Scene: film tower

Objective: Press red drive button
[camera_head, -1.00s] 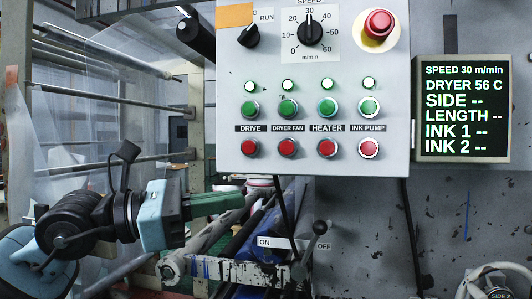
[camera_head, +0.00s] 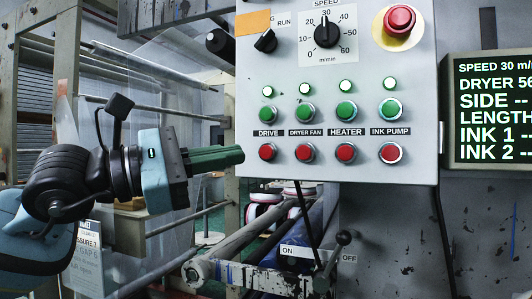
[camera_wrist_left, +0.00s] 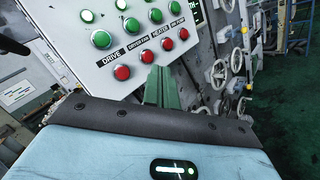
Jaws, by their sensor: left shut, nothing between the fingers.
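The red DRIVE button (camera_head: 267,152) is the leftmost of the lower red row on the grey control panel (camera_head: 330,172), below the DRIVE label and the green drive button (camera_head: 270,113). In the left wrist view the red DRIVE button (camera_wrist_left: 122,72) shows left of my fingers. My left gripper (camera_head: 241,154) is shut and empty, its green fingers pointing right at the panel's lower left edge, level with the red row. In the head picture its tip is just left of the DRIVE button, with a small gap. The wrist view also shows the shut fingers (camera_wrist_left: 161,72). My right gripper is out of view.
Red DRYER FAN (camera_head: 305,152), HEATER (camera_head: 346,153) and INK PUMP (camera_head: 390,153) buttons sit close to the right. A red mushroom button (camera_head: 399,18) and speed knob (camera_head: 327,30) are above. A display (camera_head: 492,110) stands at right. A lever (camera_head: 340,245) and rollers lie below.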

